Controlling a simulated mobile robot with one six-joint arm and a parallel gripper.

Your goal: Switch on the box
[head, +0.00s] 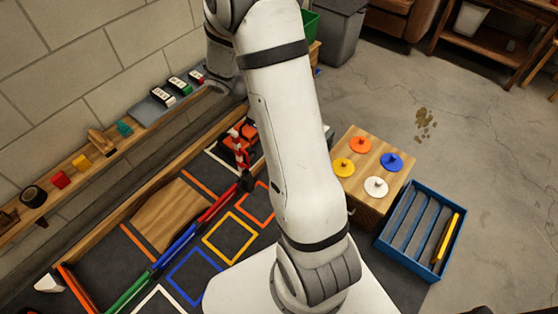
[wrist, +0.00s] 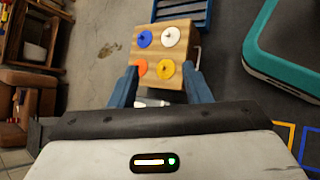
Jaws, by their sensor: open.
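A small pale object (wrist: 150,102) shows between the fingers, partly hidden by the gripper body. In the head view my arm hides the gripper.
A blue slotted crate (head: 409,262) with a yellow bar stands close right of the box. A wall shelf (head: 75,182) at left holds small coloured things. A dark mat with coloured squares (head: 230,238) lies left of my arm.

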